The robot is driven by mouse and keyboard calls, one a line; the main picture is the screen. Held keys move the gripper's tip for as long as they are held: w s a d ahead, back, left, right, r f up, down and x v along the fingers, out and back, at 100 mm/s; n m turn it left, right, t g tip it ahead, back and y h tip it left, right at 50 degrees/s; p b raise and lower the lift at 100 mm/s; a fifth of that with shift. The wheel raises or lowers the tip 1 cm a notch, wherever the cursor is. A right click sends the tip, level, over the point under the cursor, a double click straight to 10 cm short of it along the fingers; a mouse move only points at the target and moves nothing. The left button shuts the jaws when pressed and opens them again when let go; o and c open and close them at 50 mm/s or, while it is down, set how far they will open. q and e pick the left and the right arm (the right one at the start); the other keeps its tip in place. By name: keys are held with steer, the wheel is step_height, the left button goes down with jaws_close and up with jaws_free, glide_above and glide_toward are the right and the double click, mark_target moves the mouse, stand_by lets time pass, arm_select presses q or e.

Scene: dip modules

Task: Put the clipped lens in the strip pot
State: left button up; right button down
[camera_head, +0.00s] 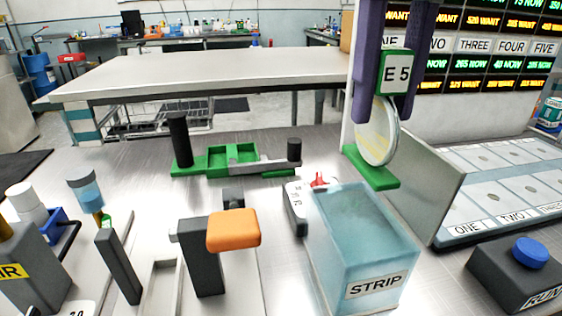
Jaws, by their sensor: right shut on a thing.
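My right gripper (385,106) comes down from the top with two purple fingers. It is shut on the clipped lens (378,140), a round, pale yellowish disc held upright with a green-framed "E 5" tag (397,74) at its top. The lens is just above or at a green base (371,170); I cannot tell whether they touch. The strip pot (372,265), a translucent blue open-topped box labelled "STRIP", stands in front of and below the lens. My left gripper is not in view.
A green fixture (232,158) with dark posts stands at the centre left. An orange-topped grey post (233,231) is left of the pot. A grey panel (420,188), a labelled tray (480,223) and a blue button box (524,268) are to the right.

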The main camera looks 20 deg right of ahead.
mark_target(371, 164)
step_height(371, 164, down, 16)
steer(key=shift+r+b, duration=0.2)
steer(key=shift+b, duration=0.5)
steer(key=c, duration=0.8)
jaws_free()
steer(key=shift+f, duration=0.1)
step_height(371, 164, up, 12)
steer(key=shift+r+p, duration=0.15)
steer(key=shift+p, duration=0.4)
